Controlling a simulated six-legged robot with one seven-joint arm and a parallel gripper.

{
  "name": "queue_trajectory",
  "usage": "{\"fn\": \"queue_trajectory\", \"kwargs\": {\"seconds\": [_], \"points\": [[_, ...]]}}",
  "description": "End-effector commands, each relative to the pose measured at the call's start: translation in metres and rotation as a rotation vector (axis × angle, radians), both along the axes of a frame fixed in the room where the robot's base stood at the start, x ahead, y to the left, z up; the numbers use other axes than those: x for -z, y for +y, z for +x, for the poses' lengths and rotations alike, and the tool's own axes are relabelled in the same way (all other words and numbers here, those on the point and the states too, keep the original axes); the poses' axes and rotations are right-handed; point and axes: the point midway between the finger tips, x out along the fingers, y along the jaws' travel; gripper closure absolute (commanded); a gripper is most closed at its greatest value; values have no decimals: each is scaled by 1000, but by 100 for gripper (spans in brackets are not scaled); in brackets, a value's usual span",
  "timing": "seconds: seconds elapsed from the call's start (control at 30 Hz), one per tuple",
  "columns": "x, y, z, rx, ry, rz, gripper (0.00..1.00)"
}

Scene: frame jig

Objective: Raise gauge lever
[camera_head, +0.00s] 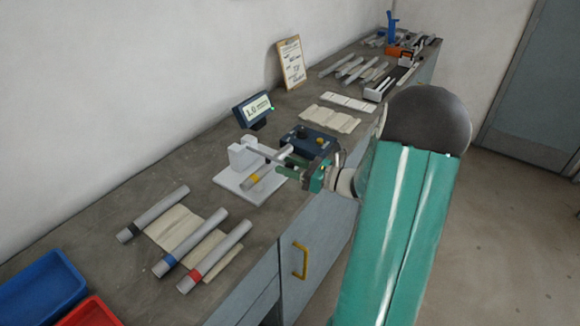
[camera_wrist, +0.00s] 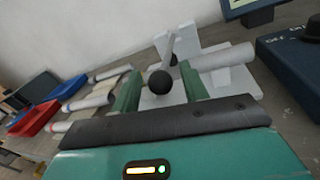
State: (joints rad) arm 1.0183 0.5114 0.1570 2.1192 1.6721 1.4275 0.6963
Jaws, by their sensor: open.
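The gauge lever (camera_wrist: 169,47) is a thin grey bar ending in a black ball knob (camera_wrist: 160,82). In the wrist view the knob shows between the two green fingers of my gripper (camera_wrist: 160,72), with gaps on both sides. My gripper is open; whether the knob lies fully at fingertip depth is unclear. In the head view the gripper (camera_head: 308,172) is at the right of the white gauge stand (camera_head: 240,184), and the lever (camera_head: 264,153) slants from the stand towards it.
A dark blue switch box (camera_head: 318,145) stands close behind my gripper. A display (camera_head: 254,108) reads digits behind the stand. Several tubes lie on a cloth (camera_head: 178,232) at the left, near a blue tray (camera_head: 42,290) and a red tray (camera_head: 90,314).

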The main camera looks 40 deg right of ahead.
Motion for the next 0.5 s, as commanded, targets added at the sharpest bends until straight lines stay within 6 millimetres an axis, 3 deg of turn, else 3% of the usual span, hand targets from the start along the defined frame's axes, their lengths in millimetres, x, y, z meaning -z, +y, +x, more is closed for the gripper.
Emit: {"fn": "queue_trajectory", "kwargs": {"seconds": [0.23,0.47,0.5], "points": [[0,0,1,1,0,0,56],[0,0,1,1,0,0,99],[0,0,1,0,0,0,100]]}}
